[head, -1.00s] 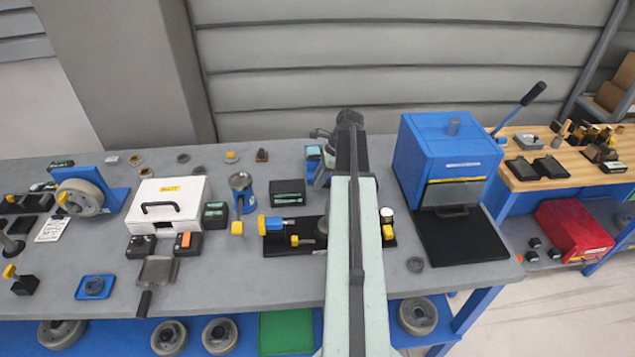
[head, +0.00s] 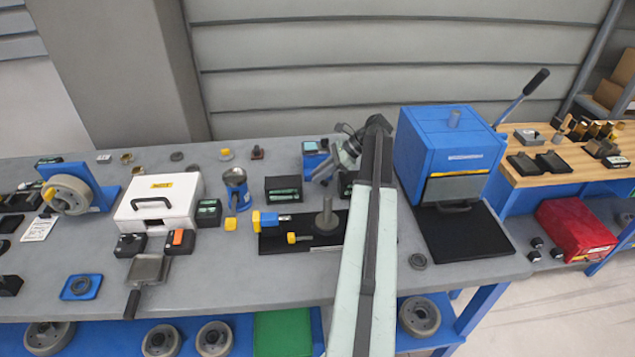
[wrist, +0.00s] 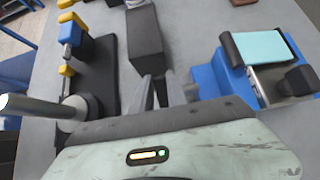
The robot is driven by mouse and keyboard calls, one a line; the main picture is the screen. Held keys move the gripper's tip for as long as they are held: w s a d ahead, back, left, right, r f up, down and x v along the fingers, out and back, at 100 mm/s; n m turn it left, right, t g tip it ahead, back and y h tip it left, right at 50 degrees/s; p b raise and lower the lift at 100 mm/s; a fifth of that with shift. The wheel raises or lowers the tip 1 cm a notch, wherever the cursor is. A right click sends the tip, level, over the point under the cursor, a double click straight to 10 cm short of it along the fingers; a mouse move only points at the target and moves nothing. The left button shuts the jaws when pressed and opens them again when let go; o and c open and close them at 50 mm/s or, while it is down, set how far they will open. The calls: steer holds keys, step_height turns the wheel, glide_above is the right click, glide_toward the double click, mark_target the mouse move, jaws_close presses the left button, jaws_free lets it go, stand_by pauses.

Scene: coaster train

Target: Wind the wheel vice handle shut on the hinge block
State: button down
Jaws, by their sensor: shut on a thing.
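A blue block with a teal-topped black part and a steel piece, which looks like the vice, stands at the back of the bench in the head view (head: 312,158). It also shows at the right in the wrist view (wrist: 232,78), with a dark block (wrist: 298,80) at its right end. I cannot tell which part is the hinge block. My gripper (wrist: 167,88) is just left of the blue block in the wrist view, its fingers close together on a small dark piece, mostly hidden. I cannot tell whether this is the vice handle.
A black plate (head: 272,243) with blue and yellow clamps and a grey post (head: 326,216) lies in front. A dark box (wrist: 145,38) stands just ahead of my fingers. A blue press (head: 450,150) stands right of my arm. Bare bench shows around these.

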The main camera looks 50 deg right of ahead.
steer(key=shift+s+d+f+t+y+b, duration=0.15)
steer(key=shift+d+f+t+y+b, duration=0.15)
steer(key=shift+t+y+b, duration=0.65)
steer(key=shift+s+r+b, duration=0.1)
steer(key=shift+r+b, duration=0.1)
steer(key=shift+b, duration=0.6)
steer(key=shift+r, duration=0.1)
steer(key=c, duration=1.3)
jaws_free()
